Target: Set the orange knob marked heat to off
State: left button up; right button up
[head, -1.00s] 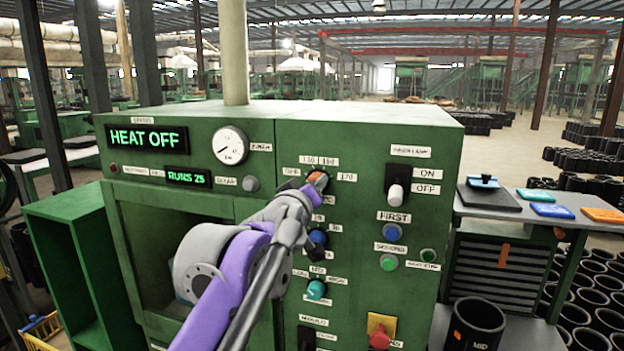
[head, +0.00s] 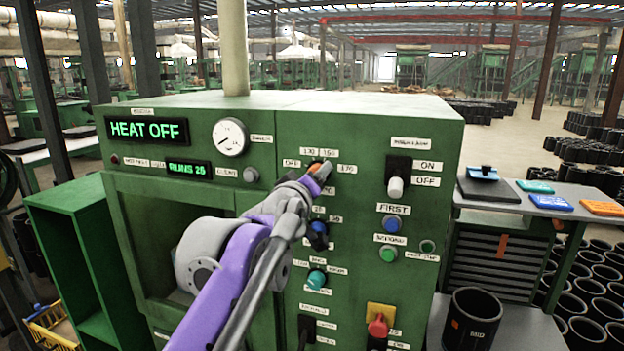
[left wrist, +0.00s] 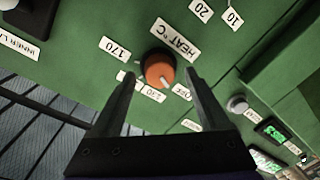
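The orange heat knob (left wrist: 156,66) sits on the green panel under the "HEAT °C" label. The labels 170, 150, 130 and OFF stand around it. In the left wrist view its pale pointer mark is on the side of the 130 and OFF labels; I cannot tell exactly which it meets. The display (head: 147,131) reads "HEAT OFF". My left gripper (left wrist: 160,76) is open, with one finger on each side of the knob and visible gaps. In the head view the left gripper (head: 318,177) partly hides the knob (head: 314,167). My right gripper is not in view.
A blue knob (head: 318,228) and a teal knob (head: 317,280) sit below on the panel. A switch (head: 397,177) and push buttons are to the right, with a red knob (head: 378,326) lower down. A side table (head: 520,205) stands right of the machine.

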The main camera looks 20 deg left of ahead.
pick_arm(q)
jog(key=shift+s, duration=0.15)
jog(key=s+b, duration=0.2)
jog(key=s, duration=0.8)
jog(key=shift+s+d+r, duration=0.15)
jog(key=shift+s+r, duration=0.1)
jog(key=shift+r, duration=0.05)
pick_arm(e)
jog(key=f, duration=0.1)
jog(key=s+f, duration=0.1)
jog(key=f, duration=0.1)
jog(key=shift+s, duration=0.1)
pick_arm(q)
notch_tip(320, 180, down, 15)
jog(key=s+d+m+g+h, duration=0.2)
jog(key=s+d+m+g, duration=0.1)
jog(key=m, duration=0.1)
jog(key=s+a+f+m+g, duration=0.1)
jog(key=s+f+g, duration=0.2)
jog(key=s+f, duration=0.3)
jog(key=s+a+f+m+g+y, duration=0.1)
jog(key=s+f, duration=0.6)
jog(key=f, duration=0.9)
jog(key=s+a+f+m+g, duration=0.1)
jog(key=s+f+g, duration=0.4)
jog(key=f, duration=0.6)
jog(key=shift+s+a+m+y, duration=0.3)
jog(key=shift+s+m, duration=0.5)
jog(key=shift+s, duration=0.35)
